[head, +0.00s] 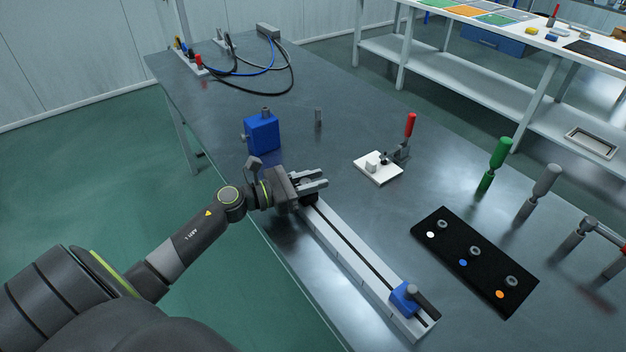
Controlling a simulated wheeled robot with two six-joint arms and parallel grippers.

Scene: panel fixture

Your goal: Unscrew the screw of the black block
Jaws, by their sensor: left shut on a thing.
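A long light-grey rail (352,262) with a dark slot lies on the table, running from the middle to the lower right. A small black block (310,200) sits at its far end, partly hidden under my left gripper. My left gripper (314,181) comes in from the left over this block, its fingers pointing right. It is shut on a small grey round part between the fingers, which looks like the block's screw; the fingers mostly hide it. A blue block (404,298) sits on the rail's near end. My right gripper does not show.
A blue block with knobs (262,133) stands behind my left gripper. A white plate with a red-handled clamp (378,168), a black panel with several rings (448,254), and green (501,152) and grey (546,180) handled tools stand to the right. Cables (290,78) lie at the back.

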